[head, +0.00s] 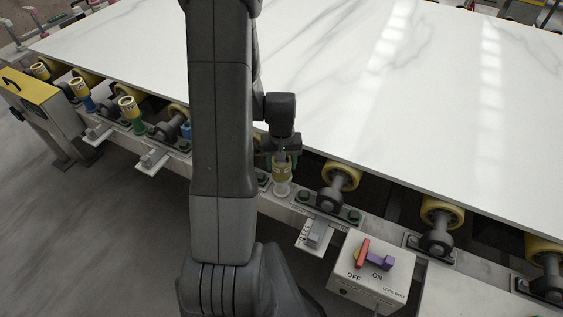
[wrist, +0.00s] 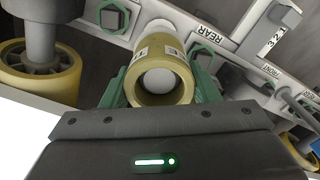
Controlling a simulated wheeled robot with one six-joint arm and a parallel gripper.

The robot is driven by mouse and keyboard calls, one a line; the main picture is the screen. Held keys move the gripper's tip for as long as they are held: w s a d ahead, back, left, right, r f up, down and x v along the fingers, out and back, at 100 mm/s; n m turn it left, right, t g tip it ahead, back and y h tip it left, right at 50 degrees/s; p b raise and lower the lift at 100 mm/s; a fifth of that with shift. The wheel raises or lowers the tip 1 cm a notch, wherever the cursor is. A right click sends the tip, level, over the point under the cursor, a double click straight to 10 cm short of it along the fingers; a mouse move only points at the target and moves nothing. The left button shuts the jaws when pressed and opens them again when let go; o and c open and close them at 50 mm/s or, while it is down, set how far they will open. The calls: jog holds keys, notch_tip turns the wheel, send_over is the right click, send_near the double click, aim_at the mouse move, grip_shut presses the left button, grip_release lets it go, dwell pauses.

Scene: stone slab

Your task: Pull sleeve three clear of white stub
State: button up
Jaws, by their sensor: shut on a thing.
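My gripper (head: 281,155) is shut on a yellow sleeve (head: 282,173), which stands on the rail at the slab's near edge. In the wrist view, the green fingers of my gripper (wrist: 160,92) press on both sides of the sleeve (wrist: 143,57). The sleeve is around the white stub (wrist: 158,82); the stub's rounded top shows inside the bore, and its pale base shows beyond the sleeve. The label on the sleeve is too small to read. My arm hides part of the rail left of the sleeve.
The white slab (head: 400,110) lies close behind my gripper. A roller (head: 340,178) stands right of the sleeve. A box with a red and purple switch (head: 375,258) is at the front right. Other yellow sleeves stand at left, one on a green stub (head: 138,127), one on blue (head: 89,104).

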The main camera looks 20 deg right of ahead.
jog(key=shift+r+p, duration=2.05)
jog(key=shift+r, duration=1.3)
jog(key=shift+r, duration=0.1)
notch_tip(320, 180, up, 6)
jog(key=p, duration=0.4)
